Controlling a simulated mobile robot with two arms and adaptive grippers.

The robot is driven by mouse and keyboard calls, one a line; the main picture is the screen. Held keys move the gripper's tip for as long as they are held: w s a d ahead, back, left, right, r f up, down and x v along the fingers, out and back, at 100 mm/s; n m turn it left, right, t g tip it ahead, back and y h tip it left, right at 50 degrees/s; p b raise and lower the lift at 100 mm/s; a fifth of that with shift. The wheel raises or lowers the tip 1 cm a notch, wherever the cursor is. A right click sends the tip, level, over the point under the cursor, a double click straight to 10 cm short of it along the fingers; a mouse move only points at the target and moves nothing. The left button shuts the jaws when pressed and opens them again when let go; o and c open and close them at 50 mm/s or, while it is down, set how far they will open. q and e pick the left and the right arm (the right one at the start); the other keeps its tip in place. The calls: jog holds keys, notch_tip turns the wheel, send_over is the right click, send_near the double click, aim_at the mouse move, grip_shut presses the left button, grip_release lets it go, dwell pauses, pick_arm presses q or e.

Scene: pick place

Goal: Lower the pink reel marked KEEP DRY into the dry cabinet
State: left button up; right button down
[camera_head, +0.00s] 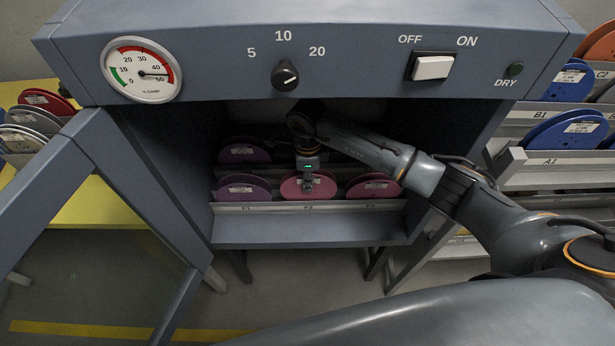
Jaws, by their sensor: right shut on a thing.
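The dry cabinet (310,231) stands open in front of me, with a slotted rack inside. The pink reel (293,191) is upright at the middle of the front row, behind the rack's pale front rail (308,207). My right gripper (307,183) reaches in from the right, points down and is shut on the top of this reel. The reel's lower edge is hidden by the rail, so I cannot tell whether it rests on the bottom. Its label is too small to read and partly covered by the gripper. My left gripper is not in view.
A purple reel (243,189) stands left of the pink reel and a crimson reel (373,188) right. Another purple reel (244,152) stands behind. The glazed door (88,205) hangs open at left. The control panel (350,80) overhangs the opening. A reel rack (555,170) stands at right.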

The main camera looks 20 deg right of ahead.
jog(key=shift+f, duration=0.15)
jog(key=shift+f+b, duration=0.75)
jog(key=shift+b, duration=0.05)
jog(key=c, duration=0.8)
grip_release()
jog(key=shift+r+p, duration=2.7)
jog(key=shift+r, duration=1.35)
